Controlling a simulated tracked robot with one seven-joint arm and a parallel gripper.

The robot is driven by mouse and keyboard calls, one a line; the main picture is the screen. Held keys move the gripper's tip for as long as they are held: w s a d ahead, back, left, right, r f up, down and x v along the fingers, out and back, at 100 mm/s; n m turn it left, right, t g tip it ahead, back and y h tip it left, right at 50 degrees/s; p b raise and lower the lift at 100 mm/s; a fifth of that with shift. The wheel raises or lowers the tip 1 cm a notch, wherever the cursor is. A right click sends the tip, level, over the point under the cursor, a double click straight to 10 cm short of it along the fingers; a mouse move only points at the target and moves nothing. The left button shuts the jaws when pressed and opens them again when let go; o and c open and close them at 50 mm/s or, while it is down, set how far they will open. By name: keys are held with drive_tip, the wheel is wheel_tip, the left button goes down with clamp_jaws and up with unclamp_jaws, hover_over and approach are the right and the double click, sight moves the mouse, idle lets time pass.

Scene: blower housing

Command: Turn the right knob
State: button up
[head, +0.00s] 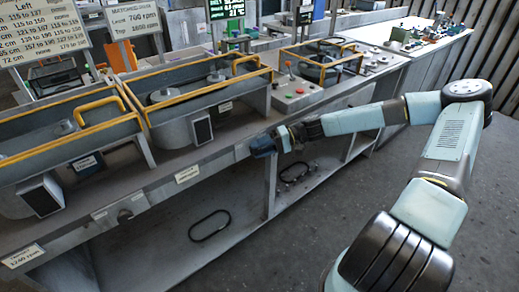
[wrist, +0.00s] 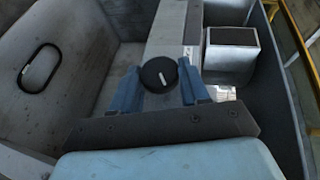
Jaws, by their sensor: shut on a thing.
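A round black knob (wrist: 157,75) with a white pointer line shows in the wrist view, on the grey front of the bench. The pointer line is tilted, its upper end leaning right. My gripper (wrist: 158,84) has its two blue fingers on either side of the knob and is shut on it. In the head view my gripper (head: 264,146) is at the bench's front edge, and it hides the knob there. A small plate (head: 121,210) with what may be another knob is on the bench front further left.
Yellow-railed grey housings (head: 190,97) stand on the bench (head: 222,160), with a red-button panel (head: 297,92) to their right. A black belt loop (head: 210,225) lies on the lower shelf. Open floor is in front.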

drive_tip(key=shift+d+f, duration=0.15)
drive_tip(key=o, duration=0.8)
drive_tip(key=shift+w, duration=0.1)
drive_tip(key=shift+o, duration=1.3)
drive_tip(key=v, duration=1.3)
drive_tip(key=shift+d, duration=0.35)
